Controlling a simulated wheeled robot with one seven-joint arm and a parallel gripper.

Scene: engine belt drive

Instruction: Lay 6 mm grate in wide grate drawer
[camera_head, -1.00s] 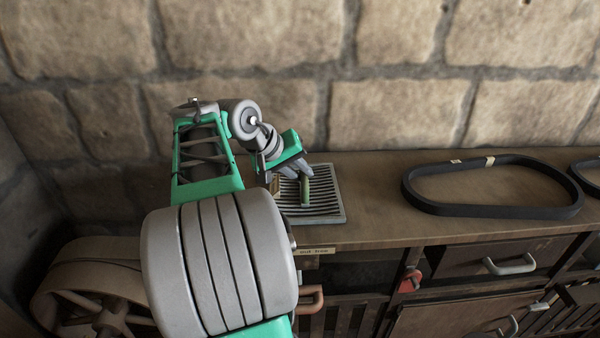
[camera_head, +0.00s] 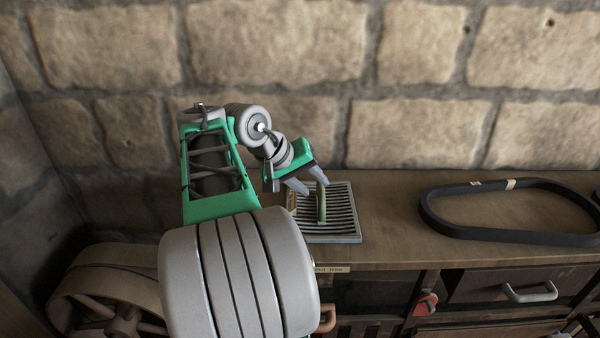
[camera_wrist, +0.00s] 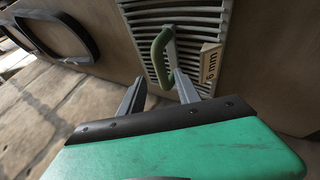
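The 6 mm grate (camera_head: 345,238) is a pale grey slatted square lying flat on the bench top. It has a green upright bar handle (camera_head: 321,206) in its middle. In the wrist view, the slats (camera_wrist: 206,15) show near the top, with the green handle (camera_wrist: 158,55) and a "6 mm" tag (camera_wrist: 210,62). My gripper (camera_head: 308,184) is over the grate at the handle, its two grey fingers spread apart. In the wrist view, my gripper (camera_wrist: 153,84) has the handle near and between its fingertips; contact cannot be told. The wide grate drawer cannot be singled out.
A black belt loop (camera_head: 510,236) lies on the bench (camera_head: 400,252) right of the grate. Below are a drawer with a grey handle (camera_head: 530,292) and a red knob (camera_head: 426,302). A large pulley wheel (camera_head: 115,295) stands at left. A stone wall is close behind.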

